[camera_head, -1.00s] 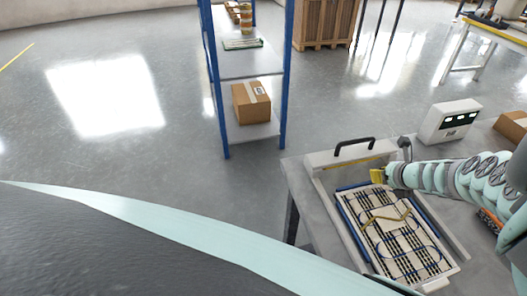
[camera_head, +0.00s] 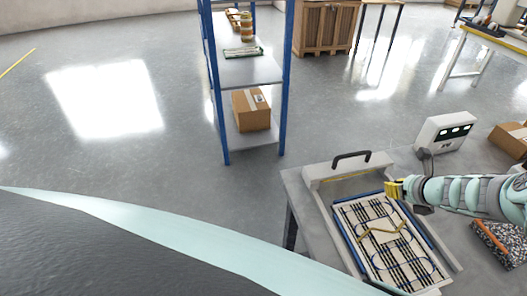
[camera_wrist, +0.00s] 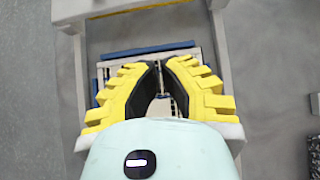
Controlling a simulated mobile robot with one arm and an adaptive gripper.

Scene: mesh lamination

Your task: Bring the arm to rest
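My gripper (camera_head: 393,190) has yellow fingers and hangs by the back right part of the mesh-covered panel on the table. In the wrist view, my gripper (camera_wrist: 161,65) shows two stepped yellow fingers with black inner pads. A narrow gap lies between the fingertips, and I see nothing held there. My arm reaches in from the right edge of the head view. The panel (camera_head: 350,220) has a blue edge, dark strips and blue loops, with a bent yellowish strip (camera_head: 383,231) across it. It lies in a pale frame, partly hidden by my fingers in the wrist view.
The frame's black handle (camera_head: 350,156) stands at its back. A white box with a dark display (camera_head: 446,133) stands behind my arm. A speckled slab (camera_head: 500,244) and a cardboard box (camera_head: 512,142) lie to the right. A blue-posted shelf (camera_head: 250,70) stands behind the table.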

